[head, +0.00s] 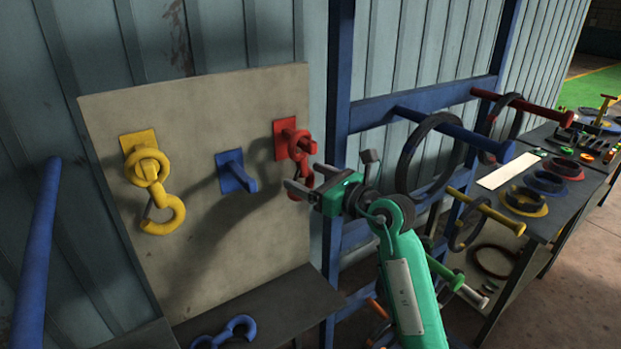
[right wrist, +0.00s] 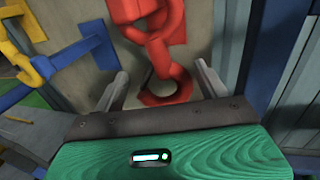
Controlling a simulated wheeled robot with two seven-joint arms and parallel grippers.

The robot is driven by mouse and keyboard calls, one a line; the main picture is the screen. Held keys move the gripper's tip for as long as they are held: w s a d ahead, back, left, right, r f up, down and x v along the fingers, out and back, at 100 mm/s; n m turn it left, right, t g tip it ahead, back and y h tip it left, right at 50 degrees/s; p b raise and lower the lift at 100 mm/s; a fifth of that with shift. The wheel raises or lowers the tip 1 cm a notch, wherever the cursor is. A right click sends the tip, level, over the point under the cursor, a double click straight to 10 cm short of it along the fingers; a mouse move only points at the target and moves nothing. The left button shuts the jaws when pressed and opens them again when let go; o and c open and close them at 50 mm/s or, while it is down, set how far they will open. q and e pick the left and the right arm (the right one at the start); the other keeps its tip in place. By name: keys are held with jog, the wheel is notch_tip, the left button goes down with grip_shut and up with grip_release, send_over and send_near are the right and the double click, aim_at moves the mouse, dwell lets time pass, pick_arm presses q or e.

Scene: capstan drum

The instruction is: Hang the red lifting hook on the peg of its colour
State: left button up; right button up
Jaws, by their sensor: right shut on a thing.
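The red lifting hook (head: 300,158) is at the red peg (head: 285,127) on the upper right of the grey board. Its ring appears to be around the peg, with the hook end hanging below; the wrist view also shows the red hook (right wrist: 172,72). My right gripper (head: 293,187) reaches in from the right at the hook's lower part. The exact finger contact is hard to see. My left gripper is out of view.
A yellow hook (head: 162,215) hangs on the yellow peg (head: 138,140). The blue peg (head: 236,172) is bare, and a blue hook (head: 237,324) lies on the dark shelf (head: 270,308) below. A blue post (head: 338,100) and rack with rings stand close on the right.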

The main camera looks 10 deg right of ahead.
jog(key=o, duration=1.5)
jog(key=shift+r, duration=0.1)
jog(key=shift+o, duration=0.2)
jog(key=shift+s+f, duration=0.1)
jog(key=shift+f, duration=0.1)
